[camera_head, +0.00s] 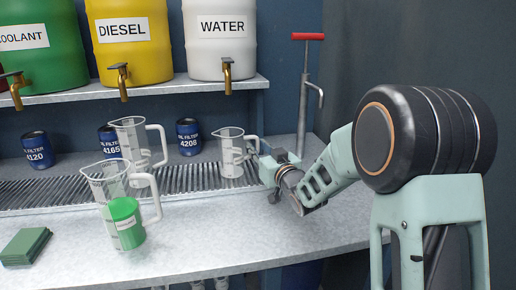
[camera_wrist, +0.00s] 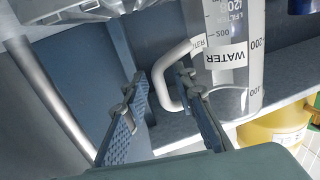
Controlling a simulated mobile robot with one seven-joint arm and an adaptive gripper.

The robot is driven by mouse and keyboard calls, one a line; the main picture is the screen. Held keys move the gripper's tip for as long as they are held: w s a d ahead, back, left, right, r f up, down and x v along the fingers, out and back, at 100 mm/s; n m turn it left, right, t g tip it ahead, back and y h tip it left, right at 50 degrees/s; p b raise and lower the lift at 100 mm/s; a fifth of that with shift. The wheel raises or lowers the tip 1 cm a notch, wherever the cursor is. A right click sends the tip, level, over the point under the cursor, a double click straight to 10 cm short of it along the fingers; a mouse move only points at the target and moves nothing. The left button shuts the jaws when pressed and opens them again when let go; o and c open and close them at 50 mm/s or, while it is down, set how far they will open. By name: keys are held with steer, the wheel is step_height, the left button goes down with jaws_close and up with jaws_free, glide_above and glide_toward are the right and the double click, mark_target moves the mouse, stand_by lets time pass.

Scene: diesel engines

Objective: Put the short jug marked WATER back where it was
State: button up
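The short clear jug marked WATER (camera_head: 231,158) stands upright at the right end of the slatted drip grate, below and near the white WATER drum. Its label does not read in the head view, but WATER reads clearly on the jug (camera_wrist: 228,60) in the wrist view. Its pale handle points toward my gripper (camera_head: 259,158). In the wrist view my gripper (camera_wrist: 157,85) is open, with the handle (camera_wrist: 163,78) between its two fingers. The right finger overlaps the handle's loop. A gap shows beside the left finger, so the handle is not clamped.
The white WATER drum (camera_head: 222,45) has a brass tap above the grate (camera_head: 60,193). A taller clear jug (camera_head: 130,140) and a jug with green contents (camera_head: 105,185) stand left. Blue oil filters (camera_head: 188,137) line the back. A red-handled pump (camera_head: 304,90) rises behind my gripper. The front-right counter is clear.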

steer(key=shift+r, duration=0.1)
steer(key=shift+r+p, duration=0.2)
steer(key=shift+p, duration=0.15)
steer(key=v, duration=1.2)
steer(key=shift+f, duration=0.15)
steer(key=shift+p, duration=0.3)
